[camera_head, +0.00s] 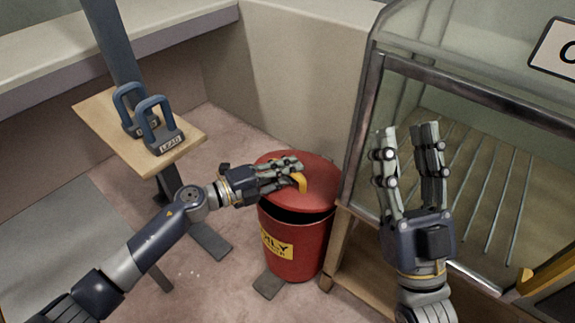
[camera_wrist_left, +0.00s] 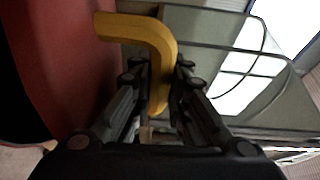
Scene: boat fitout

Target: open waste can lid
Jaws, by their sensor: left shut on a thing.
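A red waste can (camera_head: 296,249) with a yellow label stands on the floor in the middle of the head view. Its red lid (camera_head: 318,178) is tilted, with a dark gap under its near edge. My left gripper (camera_head: 296,170) is shut on the yellow lid handle (camera_head: 301,183). In the left wrist view the bent yellow handle (camera_wrist_left: 160,60) sits between the fingers, with the red lid (camera_wrist_left: 60,60) at the left. My right gripper (camera_head: 407,136) is open and empty, fingers pointing up, in front of the glass-fronted case.
A glass-fronted case (camera_head: 365,130) with a metal frame and rods stands close to the can's right. A wooden board (camera_head: 100,112) carrying two blue-handled lead weights (camera_head: 164,138) is at the left. Pale walls stand behind; floor shows around the can's left side.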

